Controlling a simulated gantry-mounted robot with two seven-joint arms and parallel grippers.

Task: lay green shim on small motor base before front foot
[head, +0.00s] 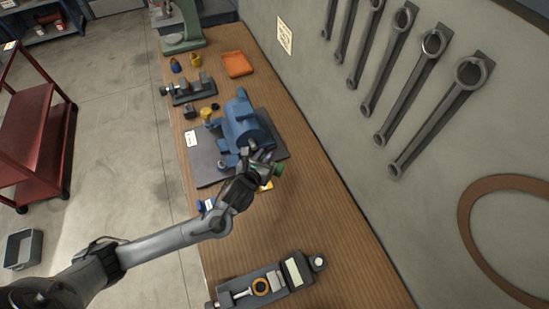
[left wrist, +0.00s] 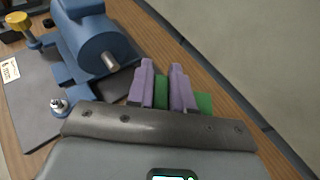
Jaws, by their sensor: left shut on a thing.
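A blue motor (head: 240,124) stands on a dark grey base plate (head: 204,172) on the wooden bench; it also shows at upper left in the left wrist view (left wrist: 92,45). A blue foot with a bolt (left wrist: 60,106) is at its near end, by the plate. My left gripper (head: 268,162) is just in front of the motor's shaft end in the head view. Its purple fingers (left wrist: 162,88) are shut on a green shim (left wrist: 203,102), which sticks out beyond them; green also shows in the head view (head: 279,169). The shim's full outline is hidden by the fingers.
A yellow item (head: 265,187) and a small blue item (head: 206,205) lie near the plate. Bench right of the motor is clear; the wall holds wrenches.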

